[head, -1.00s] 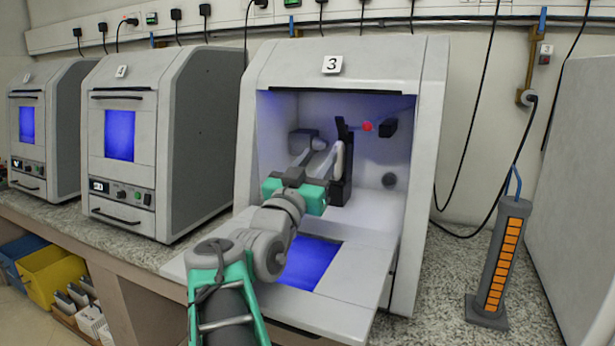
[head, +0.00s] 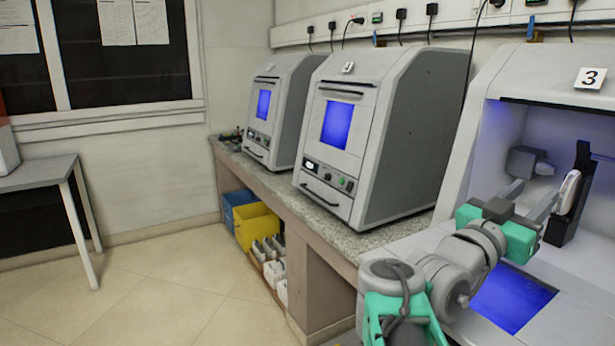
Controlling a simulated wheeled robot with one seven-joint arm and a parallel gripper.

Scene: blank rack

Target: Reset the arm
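My arm reaches from the bottom of the head view into the open machine marked 3 (head: 478,125). My gripper (head: 538,188) is inside its chamber, with its two fingers spread apart and nothing seen between them. The right finger is close to a pale rounded piece (head: 569,192) in front of a black upright holder (head: 583,165). I cannot tell whether they touch. A grey fixture (head: 527,162) stands behind the left finger.
The lowered door with a blue window (head: 512,298) lies below my arm. Two closed machines (head: 338,185) (head: 268,125) stand left on the speckled counter (head: 400,238). Yellow (head: 257,224) and blue bins sit below. A grey table (head: 40,172) stands far left; the floor between is clear.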

